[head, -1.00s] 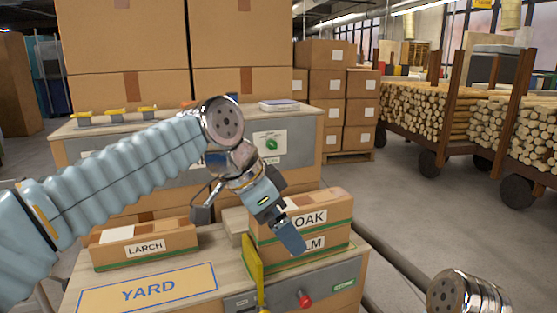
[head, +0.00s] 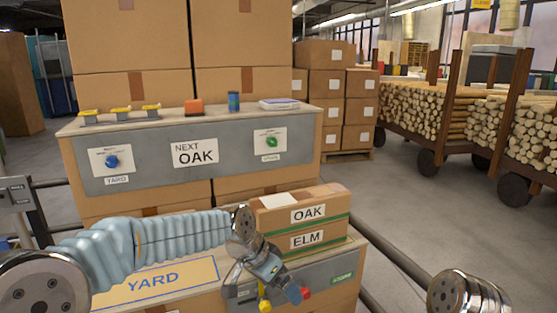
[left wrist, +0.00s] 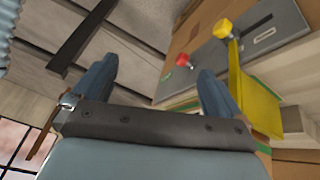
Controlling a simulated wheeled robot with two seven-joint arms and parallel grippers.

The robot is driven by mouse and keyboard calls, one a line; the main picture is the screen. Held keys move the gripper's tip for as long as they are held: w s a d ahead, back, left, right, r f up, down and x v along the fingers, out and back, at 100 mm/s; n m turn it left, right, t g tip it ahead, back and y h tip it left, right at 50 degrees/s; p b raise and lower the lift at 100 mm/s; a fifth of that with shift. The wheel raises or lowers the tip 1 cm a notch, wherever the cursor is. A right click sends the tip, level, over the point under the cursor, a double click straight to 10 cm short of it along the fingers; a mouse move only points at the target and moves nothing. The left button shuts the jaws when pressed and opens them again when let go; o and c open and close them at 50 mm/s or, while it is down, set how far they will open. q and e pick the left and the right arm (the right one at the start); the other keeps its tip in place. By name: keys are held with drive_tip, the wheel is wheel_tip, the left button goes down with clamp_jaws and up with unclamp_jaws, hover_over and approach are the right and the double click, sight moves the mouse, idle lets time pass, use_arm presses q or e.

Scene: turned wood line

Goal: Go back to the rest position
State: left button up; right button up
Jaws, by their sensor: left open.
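My left gripper (head: 268,287) is low at the front of the bench in the head view, over its front panel. It is open, and in the left wrist view its two fingers (left wrist: 155,88) stand apart with nothing between them. The box labelled OAK (head: 308,214) sits on the box labelled ELM (head: 307,240) at the bench's right, just behind the gripper. The YARD area (head: 155,283) lies on the left of the bench top, partly covered by my left arm. The LARCH box is hidden. My right gripper is out of view.
A red knob (head: 305,293) and a yellow knob (head: 264,306) are close to the left gripper. They also show in the left wrist view. Log carts (head: 430,115) stand right. The floor at right is clear.

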use_arm(q)
drive_tip(key=s+a+f+n, duration=0.2)
drive_tip(key=a+f, duration=0.1)
drive_tip(key=f, duration=0.8)
drive_tip(key=s+a+f+n, duration=0.2)
drive_tip(key=f+n, duration=0.1)
drive_tip(key=f, duration=0.8)
drive_tip(key=s+a+f+n, duration=0.2)
drive_tip(key=s+f, duration=0.5)
drive_tip(key=s, duration=0.1)
drive_tip(key=s+a+f+n+g, duration=0.1)
drive_tip(key=s+a+f+n, duration=0.2)
drive_tip(key=s+f, duration=0.4)
drive_tip(key=shift+s+a+y, duration=0.15)
drive_tip(key=shift+s+y, duration=0.25)
drive_tip(key=shift+s, duration=0.3)
drive_tip(key=shift+f, duration=0.15)
